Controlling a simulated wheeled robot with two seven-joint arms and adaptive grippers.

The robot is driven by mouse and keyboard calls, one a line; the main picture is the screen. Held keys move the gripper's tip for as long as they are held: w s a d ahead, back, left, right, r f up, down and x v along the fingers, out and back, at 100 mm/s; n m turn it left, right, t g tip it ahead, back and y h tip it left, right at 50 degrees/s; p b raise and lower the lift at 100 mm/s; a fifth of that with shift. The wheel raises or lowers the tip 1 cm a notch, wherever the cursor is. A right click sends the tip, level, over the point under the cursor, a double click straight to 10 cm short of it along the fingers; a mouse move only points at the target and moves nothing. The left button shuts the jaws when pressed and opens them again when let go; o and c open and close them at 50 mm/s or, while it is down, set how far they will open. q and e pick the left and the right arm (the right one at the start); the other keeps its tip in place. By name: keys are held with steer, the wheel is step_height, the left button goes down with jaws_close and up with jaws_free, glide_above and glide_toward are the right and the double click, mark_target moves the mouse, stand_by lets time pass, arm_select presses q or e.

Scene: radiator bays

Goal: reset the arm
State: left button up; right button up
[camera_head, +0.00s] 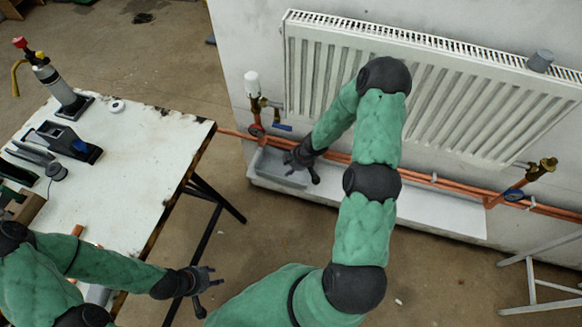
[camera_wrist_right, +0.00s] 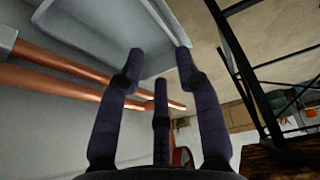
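My right arm reaches up through the middle of the head view. Its dark gripper (camera_head: 305,170) is beside a light grey tray (camera_head: 268,170), below the radiator pipes. In the right wrist view its fingers (camera_wrist_right: 160,65) are spread and nothing is between them. The tray (camera_wrist_right: 105,30) shows beyond the fingertips there; I cannot tell whether they touch it. My left arm comes in low from the left. Its gripper (camera_head: 208,284) is beside the table, with spread fingers and nothing visible in them.
A white radiator (camera_head: 440,85) hangs on the wall, with copper pipes (camera_head: 440,181) and valves below. The worn white table (camera_head: 125,150) at left bears a torch cylinder (camera_head: 55,82), a tape dispenser (camera_head: 65,143) and other tools. A metal stand (camera_head: 545,280) is at lower right.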

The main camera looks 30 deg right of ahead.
steer(key=shift+a, duration=0.15)
stand_by(0.3)
steer(key=s+a+m+g+y+p, duration=0.15)
steer(key=s+a+m, duration=0.4)
steer(key=a, duration=0.95)
steer(key=s+a+m+g+p, duration=0.2)
steer(key=s+a+m, duration=0.2)
steer(key=s+a, duration=0.4)
steer(key=s, duration=0.5)
steer(key=shift+s+m+p, duration=0.35)
